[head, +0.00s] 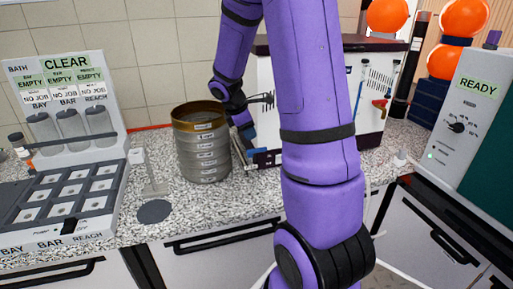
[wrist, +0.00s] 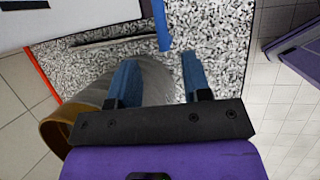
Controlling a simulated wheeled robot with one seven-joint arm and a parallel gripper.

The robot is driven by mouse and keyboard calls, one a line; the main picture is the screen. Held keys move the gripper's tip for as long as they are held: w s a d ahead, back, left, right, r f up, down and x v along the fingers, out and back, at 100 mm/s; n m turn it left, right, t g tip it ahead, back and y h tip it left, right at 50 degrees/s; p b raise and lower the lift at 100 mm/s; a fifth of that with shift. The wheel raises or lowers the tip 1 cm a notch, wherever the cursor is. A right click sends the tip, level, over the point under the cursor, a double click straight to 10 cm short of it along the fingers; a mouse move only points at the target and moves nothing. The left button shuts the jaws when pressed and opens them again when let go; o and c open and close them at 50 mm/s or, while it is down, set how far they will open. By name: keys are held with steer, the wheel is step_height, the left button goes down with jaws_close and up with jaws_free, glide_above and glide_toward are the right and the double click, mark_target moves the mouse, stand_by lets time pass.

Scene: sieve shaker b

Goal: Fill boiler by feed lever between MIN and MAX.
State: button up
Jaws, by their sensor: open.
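The boiler appears to be the white box with a dark lid (head: 373,45) at the back, partly hidden behind my purple arm. Two thin upright gauge tubes stand on its right face, one of them here (head: 362,88). A red handle (head: 380,103) sits beside them. MIN and MAX marks are too small to read, and I cannot tell which part is the feed lever. My gripper (wrist: 160,60) is open and empty above the speckled counter in the wrist view. A blue bar (wrist: 161,25) lies ahead of the gap between its fingers. The head view mostly hides the fingers.
A sieve stack with a brass rim (head: 201,150) stands left of my gripper, close beside it in the wrist view (wrist: 60,125). A labelled rack (head: 65,130) is at left. A panel reading READY (head: 478,88) and orange balls (head: 465,17) are at right. The front counter is mostly clear.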

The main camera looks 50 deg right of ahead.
mark_target(256, 149)
steer(key=x, duration=0.9)
steer(key=shift+d+f, duration=0.1)
steer(key=shift+f, duration=0.1)
jaws_close()
